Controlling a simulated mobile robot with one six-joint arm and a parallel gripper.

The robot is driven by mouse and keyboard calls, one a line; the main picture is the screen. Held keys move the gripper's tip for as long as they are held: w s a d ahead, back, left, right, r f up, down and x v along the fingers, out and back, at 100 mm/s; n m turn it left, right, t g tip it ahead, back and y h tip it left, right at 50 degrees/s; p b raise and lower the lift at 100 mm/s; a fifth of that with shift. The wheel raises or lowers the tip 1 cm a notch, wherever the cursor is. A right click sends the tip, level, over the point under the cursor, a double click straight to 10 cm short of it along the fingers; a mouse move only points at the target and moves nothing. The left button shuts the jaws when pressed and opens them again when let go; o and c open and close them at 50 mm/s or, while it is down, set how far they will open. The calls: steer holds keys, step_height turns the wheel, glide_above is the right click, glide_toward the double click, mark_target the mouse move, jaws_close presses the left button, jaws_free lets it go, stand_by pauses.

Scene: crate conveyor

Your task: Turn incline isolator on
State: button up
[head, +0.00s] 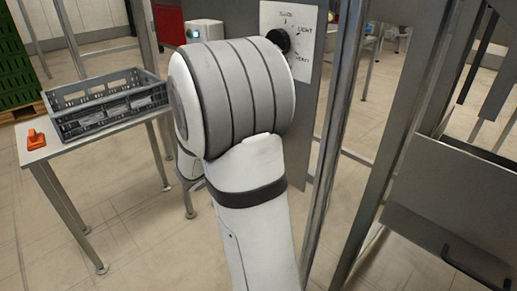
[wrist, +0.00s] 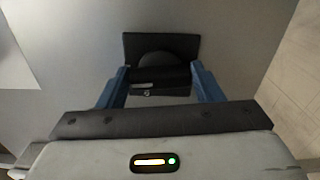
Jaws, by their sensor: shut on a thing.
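In the wrist view, a black rotary isolator handle (wrist: 160,76) sits on a dark square plate (wrist: 186,44) fixed to a grey panel. My gripper (wrist: 159,84) has its two blue fingers on either side of the handle and is shut on it. A small pale mark shows on the handle's front; I cannot read it. The handle lies crosswise between the fingers. In the head view my arm hides the gripper and the isolator, so no label for the isolator can be read.
A table (head: 100,134) at left bears a grey crate (head: 112,117) and an orange object (head: 36,139). Metal posts (head: 335,150) stand right of my arm. Floor is bare between.

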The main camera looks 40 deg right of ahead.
steer(key=shift+m+b, duration=0.6)
steer(key=shift+m, duration=0.1)
steer(key=o, duration=1)
steer(key=a, duration=0.2)
steer(key=a+p, duration=0.1)
steer(key=a, duration=0.2)
steer(key=a+p, duration=0.1)
steer(key=a, duration=0.1)
steer(key=shift+s+a, duration=0.35)
steer(key=shift+p, duration=0.3)
